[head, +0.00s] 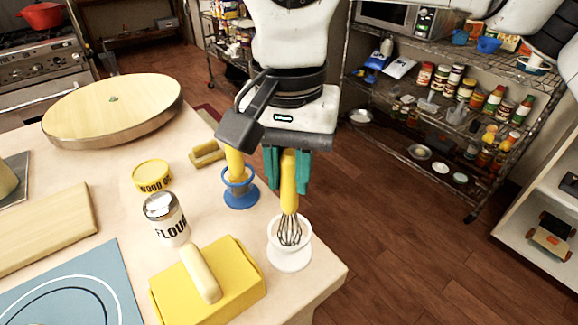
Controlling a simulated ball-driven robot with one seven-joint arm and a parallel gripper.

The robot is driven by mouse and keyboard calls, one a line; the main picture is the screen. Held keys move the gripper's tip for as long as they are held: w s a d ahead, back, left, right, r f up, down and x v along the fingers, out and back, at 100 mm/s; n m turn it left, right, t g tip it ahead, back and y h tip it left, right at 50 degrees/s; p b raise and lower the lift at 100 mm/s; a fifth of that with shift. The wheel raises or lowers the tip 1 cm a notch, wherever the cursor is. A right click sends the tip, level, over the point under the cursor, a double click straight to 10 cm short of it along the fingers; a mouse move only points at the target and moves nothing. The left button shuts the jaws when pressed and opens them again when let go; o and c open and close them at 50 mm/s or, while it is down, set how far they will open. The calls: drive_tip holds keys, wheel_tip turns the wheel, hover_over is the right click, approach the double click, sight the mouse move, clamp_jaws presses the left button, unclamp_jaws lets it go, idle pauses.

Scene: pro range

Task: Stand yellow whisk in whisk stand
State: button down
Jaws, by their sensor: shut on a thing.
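The yellow whisk (289,198) is upright, with its handle at the top and its wire loops pointing down. My gripper (288,178) has green finger pads, one on each side of the handle, and is shut on it. A white cup-shaped stand (290,258) is directly below, near the table's right edge. The wire loops overlap the stand's mouth and appear to be within its rim. I cannot tell whether the whisk touches the stand's bottom. The upper handle is hidden by my gripper.
A blue holder (240,197) with a yellow-handled thing stands close behind, left of my gripper. A yellow block with a pale handle (208,285), a flour shaker (166,220) and a yellow-lidded tin (152,176) stand left. Open floor lies right of the table.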

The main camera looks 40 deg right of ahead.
drive_tip(key=shift+f, duration=0.2)
drive_tip(key=c, duration=0.8)
unclamp_jaws()
drive_tip(key=shift+c, duration=0.2)
wheel_tip(320, 180, up, 11)
drive_tip(key=shift+f, duration=0.1)
